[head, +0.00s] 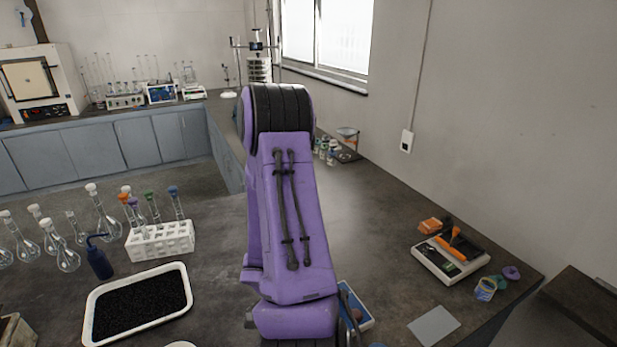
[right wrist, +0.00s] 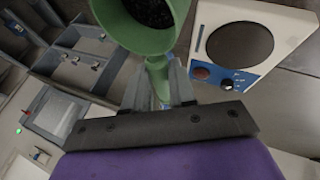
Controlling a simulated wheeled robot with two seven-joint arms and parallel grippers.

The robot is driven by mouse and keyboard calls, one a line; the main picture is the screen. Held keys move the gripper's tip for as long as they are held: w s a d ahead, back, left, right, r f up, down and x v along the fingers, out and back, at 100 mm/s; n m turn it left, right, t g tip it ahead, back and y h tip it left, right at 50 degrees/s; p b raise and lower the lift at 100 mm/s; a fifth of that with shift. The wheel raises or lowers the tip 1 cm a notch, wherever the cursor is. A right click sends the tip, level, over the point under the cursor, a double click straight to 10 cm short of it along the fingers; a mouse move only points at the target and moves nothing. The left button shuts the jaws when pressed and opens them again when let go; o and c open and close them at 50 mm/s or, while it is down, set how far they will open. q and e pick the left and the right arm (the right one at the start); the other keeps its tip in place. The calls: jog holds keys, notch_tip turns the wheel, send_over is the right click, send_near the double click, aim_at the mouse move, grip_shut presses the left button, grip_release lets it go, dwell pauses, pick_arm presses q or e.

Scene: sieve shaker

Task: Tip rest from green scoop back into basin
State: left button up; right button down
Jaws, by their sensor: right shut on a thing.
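In the right wrist view my right gripper (right wrist: 163,88) is shut on the handle of the green scoop (right wrist: 155,42). The scoop's bowl is cut off by the top edge, and dark granules (right wrist: 150,10) lie in it. The scoop does not show in the head view. The basin, a white tray (head: 140,330), stands on the bench at lower left of the head view, with a broad layer of black granules in it. A purple arm of mine fills the middle of the head view and hides the bench behind it. My left gripper is not in view.
A white device (right wrist: 283,22) with a dark round plate and blue panel is beside the scoop. A white rack (head: 160,240), a dark blue bottle (head: 98,260) and several flasks stand behind the basin. Bench between arm and balance is largely clear.

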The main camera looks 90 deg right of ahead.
jog(key=w+a+f+b, duration=0.15)
jog(key=w+a, duration=0.45)
jog(key=w, duration=0.9)
jog(key=w+a+b, duration=0.2)
jog(key=w+a, duration=0.3)
jog(key=w, duration=1)
jog(key=w+a+f+b, duration=0.15)
jog(key=w+a, duration=0.45)
jog(key=w, duration=1)
jog(key=s+a+f+m+t+h+b, duration=0.1)
jog(key=t+h+b, duration=0.2)
jog(key=b, duration=0.6)
jog(key=s+a+m+t+h+b, duration=0.1)
jog(key=t+h+b, duration=0.3)
jog(key=h+b, duration=0.4)
jog(key=s+a+f+m+t+h+b, duration=0.1)
jog(key=t+h+b, duration=0.3)
jog(key=b, duration=0.5)
jog(key=shift+s+a+f+m+h+b, duration=0.1)
jog(key=shift+a+f+m+h+b, duration=0.05)
jog(key=shift+m+h, duration=0.4)
jog(key=shift+s+a+f+m+h+b, duration=0.15)
jog(key=shift+m+h, duration=0.2)
jog(key=shift+h, duration=0.3)
